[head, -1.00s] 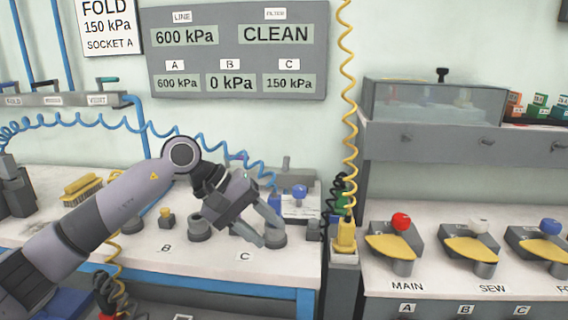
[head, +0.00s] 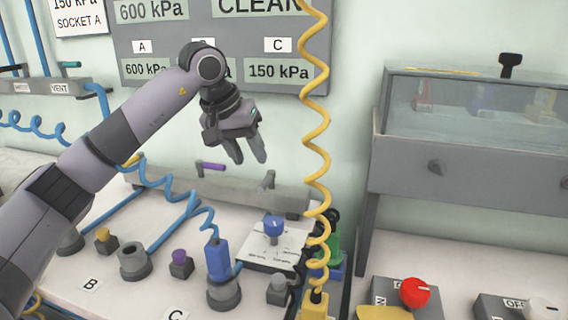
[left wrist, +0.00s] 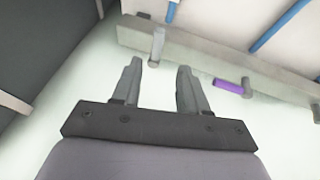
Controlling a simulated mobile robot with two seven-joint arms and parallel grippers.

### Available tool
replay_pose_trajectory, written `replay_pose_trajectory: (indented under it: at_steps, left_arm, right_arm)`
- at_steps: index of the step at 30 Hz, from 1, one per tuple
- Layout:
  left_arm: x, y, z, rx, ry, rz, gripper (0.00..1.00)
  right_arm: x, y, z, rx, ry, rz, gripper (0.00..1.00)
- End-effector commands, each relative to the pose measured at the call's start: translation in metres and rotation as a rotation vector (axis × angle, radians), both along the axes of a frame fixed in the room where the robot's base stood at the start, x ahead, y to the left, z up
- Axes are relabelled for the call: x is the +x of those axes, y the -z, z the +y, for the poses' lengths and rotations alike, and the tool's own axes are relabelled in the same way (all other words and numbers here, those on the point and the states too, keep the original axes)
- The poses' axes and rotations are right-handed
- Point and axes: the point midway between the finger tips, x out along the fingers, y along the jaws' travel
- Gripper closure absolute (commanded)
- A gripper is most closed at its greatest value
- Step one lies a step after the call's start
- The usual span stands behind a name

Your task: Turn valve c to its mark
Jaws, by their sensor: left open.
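My left gripper (head: 250,159) is open and empty, pointing down in front of the wall above the back rail (head: 290,202). A grey lever (head: 268,180) stands on this rail, right of and below the fingertips, with a purple lever (head: 210,167) to its left. No label for valve c is readable on either lever. In the left wrist view the grey lever (left wrist: 157,46) shows beyond the gap between the fingertips (left wrist: 159,66), apparently untouched. The purple lever (left wrist: 232,87) lies to the right there. My right gripper is not in view.
A blue plug (head: 218,258) stands in the socket near label C (head: 176,316). A blue knob (head: 274,225) sits on a white dial plate. A coiled yellow hose (head: 316,130) hangs right of the gripper. A clear-fronted case (head: 470,105) stands farther right.

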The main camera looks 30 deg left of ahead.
Motion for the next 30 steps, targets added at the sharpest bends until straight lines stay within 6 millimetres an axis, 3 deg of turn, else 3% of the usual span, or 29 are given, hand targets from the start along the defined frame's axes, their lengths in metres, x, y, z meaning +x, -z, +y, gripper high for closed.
replay_pose_trajectory:
  at_steps: [7, 19, 30]
  left_arm:
    - [0.003, 0.008, -0.001, -0.002, 0.000, 0.003, 0.57]
    - [0.026, 0.058, -0.007, -0.003, 0.002, 0.001, 0.57]
    - [0.029, 0.065, -0.007, -0.002, 0.001, -0.001, 0.57]
  right_arm:
    - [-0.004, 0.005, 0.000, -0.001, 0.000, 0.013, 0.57]
    - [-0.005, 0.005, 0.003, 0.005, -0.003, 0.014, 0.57]
    - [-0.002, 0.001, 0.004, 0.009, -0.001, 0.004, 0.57]
